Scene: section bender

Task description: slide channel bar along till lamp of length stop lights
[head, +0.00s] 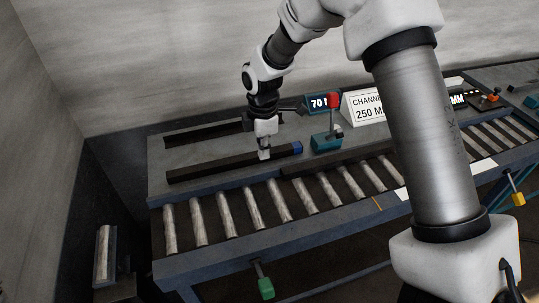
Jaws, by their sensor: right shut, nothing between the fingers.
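My right gripper (264,153) is shut and empty, pointing down with its tips at a long dark bar (215,170). I cannot tell whether it touches the bar. This bar has a blue end (297,148) and lies along the bench behind the rollers. Another dark bar (325,163) lies along the back of the rollers farther right, partly hidden by my arm. I cannot tell for sure which is the channel bar. No lit length-stop lamp can be made out. My left gripper is out of view.
A teal block (326,141) with a red-knobbed lever (333,101) stands right of the blue end. A white sign (364,107) reads "CHANN… 250 M…". The roller table's front rail (270,247) carries a green handle (265,287). My right arm hides the middle right.

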